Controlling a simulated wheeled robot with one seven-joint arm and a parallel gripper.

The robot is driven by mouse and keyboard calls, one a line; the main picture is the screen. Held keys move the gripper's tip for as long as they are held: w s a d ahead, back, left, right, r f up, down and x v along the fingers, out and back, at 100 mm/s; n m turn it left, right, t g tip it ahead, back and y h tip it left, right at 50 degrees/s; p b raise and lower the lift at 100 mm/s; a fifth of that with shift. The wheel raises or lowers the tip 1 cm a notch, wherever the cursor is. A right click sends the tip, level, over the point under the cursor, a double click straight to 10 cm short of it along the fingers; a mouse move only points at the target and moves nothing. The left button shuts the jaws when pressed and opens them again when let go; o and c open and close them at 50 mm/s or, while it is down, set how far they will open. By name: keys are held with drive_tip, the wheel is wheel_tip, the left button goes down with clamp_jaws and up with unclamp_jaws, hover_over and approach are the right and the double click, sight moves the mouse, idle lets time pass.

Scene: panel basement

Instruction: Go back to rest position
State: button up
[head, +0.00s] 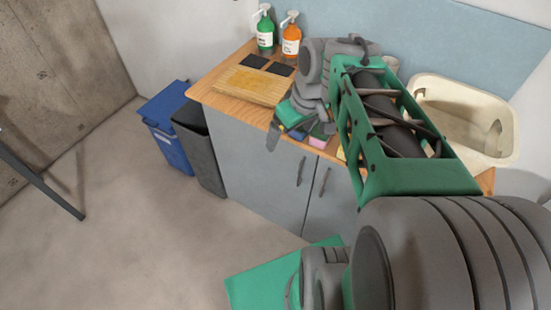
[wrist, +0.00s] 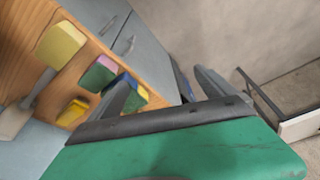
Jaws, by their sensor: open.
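My gripper (head: 296,138) hangs over the front edge of the wooden counter in the head view, its fingers pointing down and partly hidden by my arm. In the wrist view my gripper (wrist: 163,76) has its two dark fingers spread apart with nothing between them. The left finger partly covers a blue, yellow and green sponge (wrist: 136,90) on the counter. Whether it touches the sponge cannot be told.
The counter (head: 203,92) bears a cutting board (head: 252,86), a green bottle (head: 265,33), an orange bottle (head: 291,40) and a cream basin (head: 508,130). A pink-and-green sponge (wrist: 98,72) and yellow pieces lie near the gripper. Blue (head: 168,112) and dark bins (head: 200,150) stand left; floor ahead is clear.

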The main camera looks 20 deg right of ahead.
drive_tip(key=s+a+f+m+h, duration=0.1)
drive_tip(key=s+a+f+m, duration=0.1)
drive_tip(key=s+a, duration=0.3)
drive_tip(key=shift+s+a+m+t, duration=0.2)
drive_tip(key=shift+a+m+t, duration=0.15)
drive_tip(key=shift+a, duration=0.65)
